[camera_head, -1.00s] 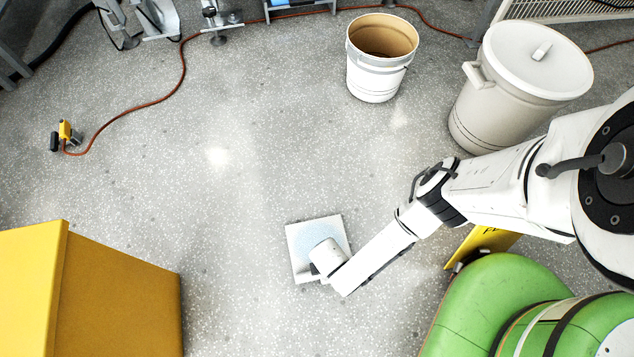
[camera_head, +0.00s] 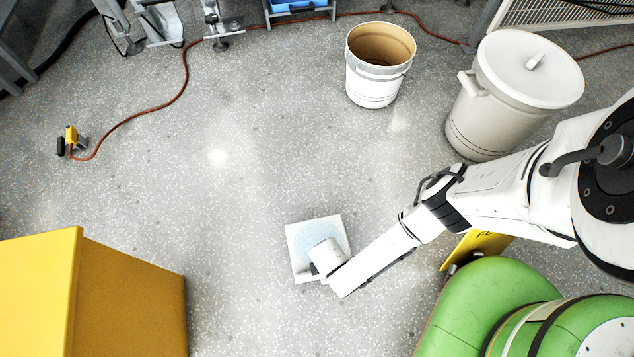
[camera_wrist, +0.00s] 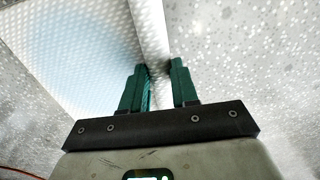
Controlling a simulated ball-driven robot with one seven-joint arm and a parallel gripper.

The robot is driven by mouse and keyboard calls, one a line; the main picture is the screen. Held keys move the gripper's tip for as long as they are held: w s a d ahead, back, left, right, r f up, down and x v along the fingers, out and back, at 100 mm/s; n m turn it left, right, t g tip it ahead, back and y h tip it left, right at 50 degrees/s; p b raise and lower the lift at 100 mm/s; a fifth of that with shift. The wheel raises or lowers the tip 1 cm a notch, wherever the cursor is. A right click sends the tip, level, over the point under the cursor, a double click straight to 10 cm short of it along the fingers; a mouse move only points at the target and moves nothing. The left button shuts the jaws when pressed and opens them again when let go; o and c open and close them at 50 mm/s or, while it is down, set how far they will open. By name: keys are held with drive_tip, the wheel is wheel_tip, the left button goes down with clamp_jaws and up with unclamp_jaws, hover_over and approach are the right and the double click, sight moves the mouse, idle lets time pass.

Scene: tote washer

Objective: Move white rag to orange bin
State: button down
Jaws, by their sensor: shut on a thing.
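The white rag (camera_head: 301,236) is a flat white square with a pale blue dotted patch, below the middle of the head view. My gripper (camera_wrist: 160,70) is shut on it: in the wrist view the rag's edge (camera_wrist: 147,22) runs between the two green fingers. In the head view my wrist covers the fingers and part of the rag. A yellow-orange box-shaped bin (camera_head: 130,300) stands at the lower left, apart from the rag. Its inside does not show.
A white bucket (camera_head: 372,87) with a tan inside and a lidded pale barrel (camera_head: 495,115) stand at the upper right. An orange cord (camera_head: 160,108) runs to a small yellow device (camera_head: 71,135). A yellow sign (camera_head: 470,247) is beside my green base. The middle floor is clear.

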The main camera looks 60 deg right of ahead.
drive_tip(key=shift+r+p, duration=1.2)
drive_tip(key=shift+r, duration=0.3)
